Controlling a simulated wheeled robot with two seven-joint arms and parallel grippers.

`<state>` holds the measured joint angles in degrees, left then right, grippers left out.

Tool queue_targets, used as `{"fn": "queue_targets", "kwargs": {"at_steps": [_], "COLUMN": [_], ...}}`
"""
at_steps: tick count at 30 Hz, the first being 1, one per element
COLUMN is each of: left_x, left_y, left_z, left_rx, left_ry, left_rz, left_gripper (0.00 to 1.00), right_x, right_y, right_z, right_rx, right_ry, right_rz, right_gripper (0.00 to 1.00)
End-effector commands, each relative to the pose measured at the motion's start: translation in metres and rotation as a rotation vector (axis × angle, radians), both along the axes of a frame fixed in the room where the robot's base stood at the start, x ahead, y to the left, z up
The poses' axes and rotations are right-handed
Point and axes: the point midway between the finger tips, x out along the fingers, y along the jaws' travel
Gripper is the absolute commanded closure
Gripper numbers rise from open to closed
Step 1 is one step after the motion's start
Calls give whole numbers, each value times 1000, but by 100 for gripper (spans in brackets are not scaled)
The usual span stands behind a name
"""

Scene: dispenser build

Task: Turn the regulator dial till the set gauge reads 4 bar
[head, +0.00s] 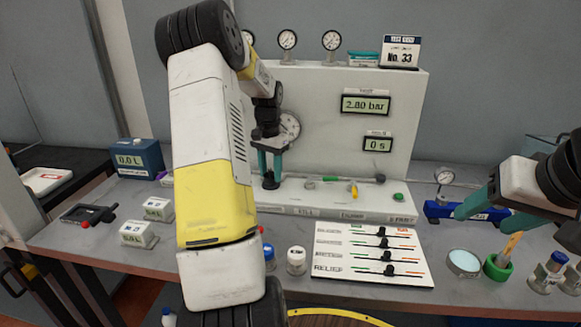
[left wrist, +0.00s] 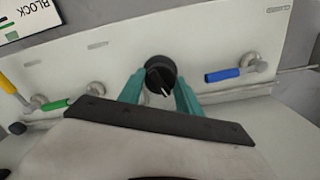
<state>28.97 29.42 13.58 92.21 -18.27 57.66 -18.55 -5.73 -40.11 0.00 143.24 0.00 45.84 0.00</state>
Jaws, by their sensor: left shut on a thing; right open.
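The regulator dial is a black round knob with a white pointer line; in the left wrist view the dial (left wrist: 160,76) sits between my left fingers. In the head view the dial (head: 270,181) shows low on the white panel, below the gripper. My left gripper (head: 270,158) is shut on the dial, its teal fingers on either side in the left wrist view (left wrist: 161,92). A digital display (head: 366,104) on the panel reads what looks like 2.00 bar; its label is too small to read. A round gauge (head: 290,126) is partly hidden by my left arm. My right gripper (head: 476,207) is open at the right.
A second display (head: 377,145) reads 0 s. Several small gauges top the panel. Coloured valve handles, including a blue one (left wrist: 222,75), flank the dial. A slider board (head: 372,257), a green cup (head: 497,267) and white-lidded jars stand at the front of the table.

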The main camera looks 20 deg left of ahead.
Motion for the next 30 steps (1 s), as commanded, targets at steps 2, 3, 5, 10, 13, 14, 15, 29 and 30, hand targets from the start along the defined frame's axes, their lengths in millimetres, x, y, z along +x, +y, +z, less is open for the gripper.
{"fn": "queue_targets", "kwargs": {"at_steps": [2, 3, 5, 10, 13, 14, 15, 29, 30], "left_x": [0, 0, 0, 0, 0, 1, 0, 1, 1], "left_y": [0, 0, 0, 0, 0, 1, 0, 1, 1], "left_z": [1, 1, 1, 1, 1, 1, 1, 1, 1], "left_rx": [2, 2, 2, 2, 2, 2, 2, 2, 2], "left_ry": [-1, -1, -1, -1, -1, -1, -1, -1, -1], "left_rz": [-63, -94, -139, -243, -288, -298, -312, -359, -359], "left_gripper": [100, 100, 100, 100, 100, 100, 100, 100, 100], "right_x": [0, 0, 0, 0, 0, 0, 0, 0, 0], "right_y": [0, 0, 0, 0, 0, 0, 0, 0, 0], "right_z": [0, 0, 0, 0, 0, 0, 0, 0, 0], "right_rx": [0, 0, 0, 0, 0, 0, 0, 0, 0], "right_ry": [0, 0, 0, 0, 0, 0, 0, 0, 0], "right_rz": [0, 0, 0, 0, 0, 0, 0, 0, 0], "right_gripper": [40, 40, 40, 40, 40, 40, 40, 40, 40]}}
